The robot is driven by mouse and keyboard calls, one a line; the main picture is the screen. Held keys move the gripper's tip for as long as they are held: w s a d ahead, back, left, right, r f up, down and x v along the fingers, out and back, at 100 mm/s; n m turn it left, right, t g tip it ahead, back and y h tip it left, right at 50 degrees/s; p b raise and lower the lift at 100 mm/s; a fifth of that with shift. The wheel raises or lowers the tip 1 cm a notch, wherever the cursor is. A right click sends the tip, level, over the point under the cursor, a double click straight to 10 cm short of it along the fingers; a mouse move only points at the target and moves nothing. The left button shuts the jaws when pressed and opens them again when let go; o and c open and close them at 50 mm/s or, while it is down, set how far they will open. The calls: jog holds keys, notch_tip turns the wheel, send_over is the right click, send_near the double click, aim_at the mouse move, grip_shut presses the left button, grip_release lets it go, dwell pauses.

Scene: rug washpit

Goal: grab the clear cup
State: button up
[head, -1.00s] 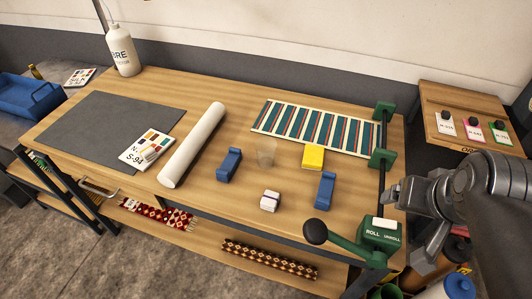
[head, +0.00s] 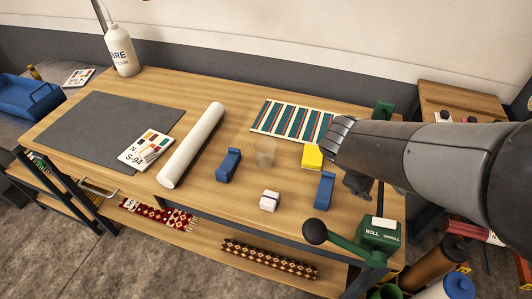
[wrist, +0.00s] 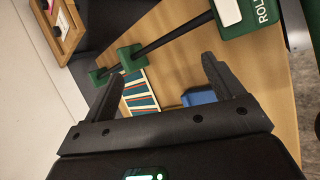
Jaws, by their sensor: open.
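The clear cup (head: 265,152) stands upright on the wooden table in the head view, between a blue clamp-like block on its left and a yellow block on its right. It is see-through and faint. I do not make it out in the wrist view. My gripper (head: 358,186) is above the right part of the table, right of the cup and apart from it, partly hidden behind my arm. In the wrist view my gripper (wrist: 160,85) has its two dark fingers spread with nothing between them.
Two blue blocks (head: 229,164) (head: 325,189), a yellow block (head: 312,157) and a small white block (head: 270,201) surround the cup. A white roll (head: 192,145) lies to the left. A striped textile (head: 291,121) lies behind. A green roller with a crank (head: 378,234) stands at the right edge.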

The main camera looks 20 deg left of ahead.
jog(key=w+a+f+n+t, duration=0.3)
jog(key=w+a+n, duration=0.1)
jog(key=a+n, duration=0.35)
jog(key=n+t+y, duration=0.5)
jog(key=n+t, duration=0.1)
jog(key=n, duration=0.8)
send_near(267, 141)
jog(key=f, duration=0.1)
jog(key=x, duration=1)
jog(key=shift+w, duration=0.1)
jog(key=shift+c, duration=0.4)
jog(key=c, duration=1)
jog(key=shift+o, duration=0.2)
jog(key=shift+r, duration=0.15)
